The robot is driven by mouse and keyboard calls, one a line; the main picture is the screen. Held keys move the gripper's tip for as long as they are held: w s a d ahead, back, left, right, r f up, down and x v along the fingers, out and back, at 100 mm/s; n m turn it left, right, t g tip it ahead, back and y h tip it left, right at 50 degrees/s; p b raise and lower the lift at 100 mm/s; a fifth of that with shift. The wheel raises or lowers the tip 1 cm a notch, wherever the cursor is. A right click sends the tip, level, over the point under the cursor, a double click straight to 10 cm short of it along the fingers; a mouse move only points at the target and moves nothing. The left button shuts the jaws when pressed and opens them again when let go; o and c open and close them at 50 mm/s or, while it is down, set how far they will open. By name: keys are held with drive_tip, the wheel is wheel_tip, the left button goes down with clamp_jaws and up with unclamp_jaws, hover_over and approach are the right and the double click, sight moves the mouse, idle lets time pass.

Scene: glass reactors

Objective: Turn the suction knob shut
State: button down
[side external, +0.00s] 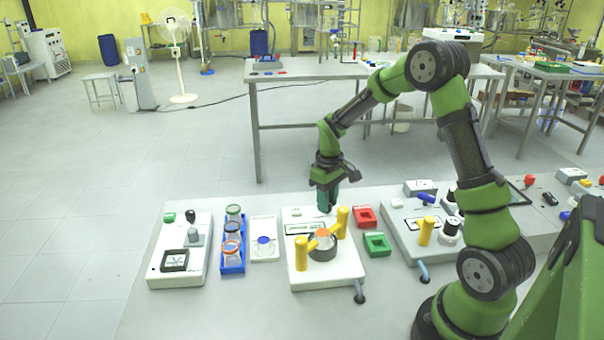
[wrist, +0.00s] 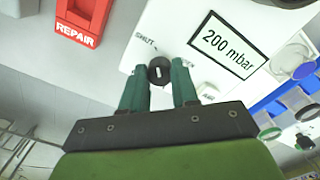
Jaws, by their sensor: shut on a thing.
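The suction knob (wrist: 159,70) is a small round black knob with a short white mark, on a white panel in the wrist view. "SHUT" is printed to its upper left and "OPEN" to its right, partly hidden. My gripper (wrist: 159,68) has its green fingers on either side of the knob, shut on it. In the side view my gripper (side external: 327,208) points down at the back right of the white station (side external: 325,273), hiding the knob. A "200 mbar" label (wrist: 228,45) lies beside the knob.
A blue rack (side external: 232,262) with jars stands left.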

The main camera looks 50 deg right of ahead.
drive_tip(key=shift+n, duration=0.5)
drive_tip(key=c, duration=0.8)
unclamp_jaws()
drive_tip(key=shift+c, duration=0.2)
wheel_tip(320, 180, up, 17)
